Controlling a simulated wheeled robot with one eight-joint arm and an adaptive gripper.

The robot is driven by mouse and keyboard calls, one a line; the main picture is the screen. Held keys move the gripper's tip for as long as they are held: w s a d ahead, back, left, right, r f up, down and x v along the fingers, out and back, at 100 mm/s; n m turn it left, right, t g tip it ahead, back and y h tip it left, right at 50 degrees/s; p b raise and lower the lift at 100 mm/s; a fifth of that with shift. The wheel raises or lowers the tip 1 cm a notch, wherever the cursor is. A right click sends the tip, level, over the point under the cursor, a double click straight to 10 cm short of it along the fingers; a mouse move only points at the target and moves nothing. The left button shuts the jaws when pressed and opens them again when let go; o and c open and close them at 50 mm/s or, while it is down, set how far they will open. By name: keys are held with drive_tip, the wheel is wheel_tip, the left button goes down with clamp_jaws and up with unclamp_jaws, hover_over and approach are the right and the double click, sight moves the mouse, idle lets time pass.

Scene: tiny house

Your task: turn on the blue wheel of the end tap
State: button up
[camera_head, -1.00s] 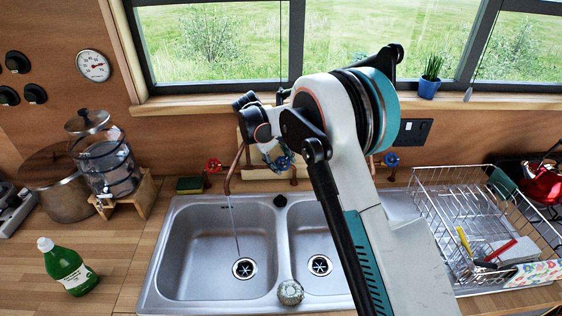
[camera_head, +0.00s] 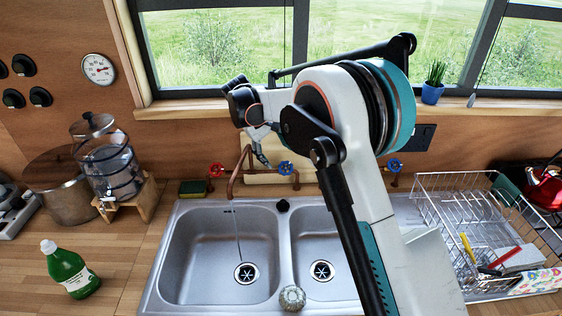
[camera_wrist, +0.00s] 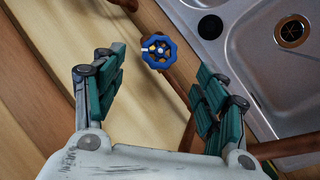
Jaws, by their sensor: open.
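A blue wheel (camera_head: 286,168) sits on the copper pipes behind the sink, near the middle. A second blue wheel (camera_head: 393,165) is farther right, beyond my arm. A red wheel (camera_head: 216,170) is at the left end. My gripper (camera_head: 262,152) is just left of and above the middle blue wheel, apart from it. In the wrist view my gripper (camera_wrist: 161,76) is open and empty, with one blue wheel (camera_wrist: 159,51) showing between and beyond its fingertips. A thin stream of water (camera_head: 238,240) falls from the copper spout (camera_head: 233,180) into the left basin.
The double sink (camera_head: 170,260) lies below. A dish rack (camera_head: 440,178) with dishes stands at the right. A sponge (camera_head: 193,188), a glass dispenser (camera_head: 110,170) and a green bottle (camera_head: 70,272) are at the left. A potted plant (camera_head: 432,92) stands on the sill.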

drive_tip(key=shift+v, duration=2.3)
